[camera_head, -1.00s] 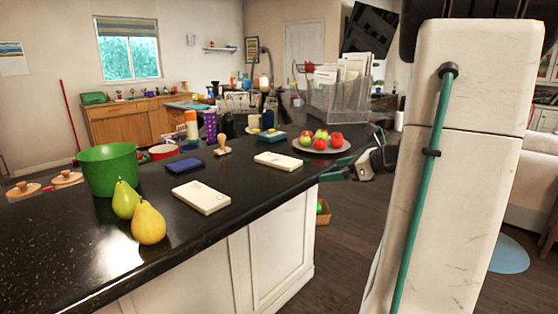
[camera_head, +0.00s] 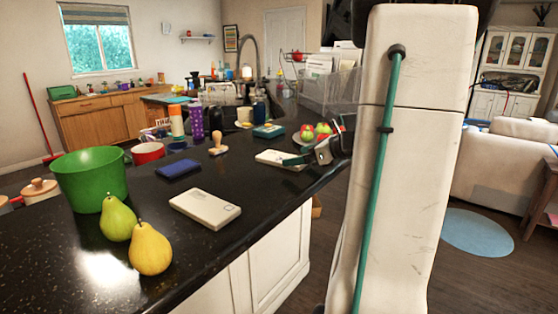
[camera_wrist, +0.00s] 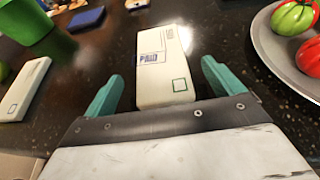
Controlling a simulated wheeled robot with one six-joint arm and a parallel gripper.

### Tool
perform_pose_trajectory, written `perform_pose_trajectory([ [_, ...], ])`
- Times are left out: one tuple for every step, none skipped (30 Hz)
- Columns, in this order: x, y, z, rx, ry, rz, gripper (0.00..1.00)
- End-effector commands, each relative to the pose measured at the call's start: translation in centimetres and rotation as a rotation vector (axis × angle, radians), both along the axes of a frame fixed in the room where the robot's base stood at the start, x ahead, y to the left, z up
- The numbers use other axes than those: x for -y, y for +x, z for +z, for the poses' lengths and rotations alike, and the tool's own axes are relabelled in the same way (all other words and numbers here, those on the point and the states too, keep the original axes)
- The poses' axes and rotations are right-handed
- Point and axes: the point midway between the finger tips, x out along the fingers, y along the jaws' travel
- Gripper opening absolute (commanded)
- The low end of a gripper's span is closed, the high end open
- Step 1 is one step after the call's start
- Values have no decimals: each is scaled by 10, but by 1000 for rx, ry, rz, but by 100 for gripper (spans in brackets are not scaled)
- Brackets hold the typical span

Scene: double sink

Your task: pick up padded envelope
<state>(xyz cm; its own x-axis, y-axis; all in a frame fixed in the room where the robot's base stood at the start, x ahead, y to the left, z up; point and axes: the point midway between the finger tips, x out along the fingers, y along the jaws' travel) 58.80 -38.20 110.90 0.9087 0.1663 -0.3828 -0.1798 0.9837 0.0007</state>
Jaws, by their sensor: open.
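A white padded envelope (camera_wrist: 163,60) with a blue PAID stamp and a small green square lies flat on the dark counter. In the wrist view it is between the two teal fingers of my open gripper (camera_wrist: 161,76), with a gap on each side. In the head view this envelope (camera_head: 280,158) is on the counter, its right end partly covered by my gripper (camera_head: 308,153). I cannot tell how high the fingers are above the counter. A second similar white packet (camera_head: 205,208) lies nearer in the head view and at the left of the wrist view (camera_wrist: 22,90).
A plate (camera_wrist: 268,48) of tomatoes is close on the right. A dark blue box (camera_head: 178,169), a wooden stamp (camera_head: 217,145), a teal-and-white item (camera_head: 268,132), a green pot (camera_head: 90,178) and two pears (camera_head: 150,248) stand on the counter. Bare counter surrounds the envelope.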

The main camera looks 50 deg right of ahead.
Motion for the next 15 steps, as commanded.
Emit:
perform_pose_trajectory([
  [-1,5,-2,0,0,1,93],
  [-1,9,-3,0,1,0,93],
  [-2,14,-5,0,1,-1,93],
  [-4,18,-6,-1,1,0,93],
  [-5,23,-7,0,1,1,93],
  [-6,29,-9,0,1,-1,93],
  [-7,33,-11,-1,0,-1,93],
  [-7,36,-12,0,1,0,93],
  [-8,40,-14,0,1,-2,93],
  [-8,42,-15,0,1,-3,93],
  [-9,44,-16,0,1,-3,93],
  [-9,46,-16,0,0,-2,93],
  [-9,47,-16,0,0,-2,93],
  [-9,47,-16,0,0,-2,93],
  [-10,47,-16,0,0,-2,93],
])
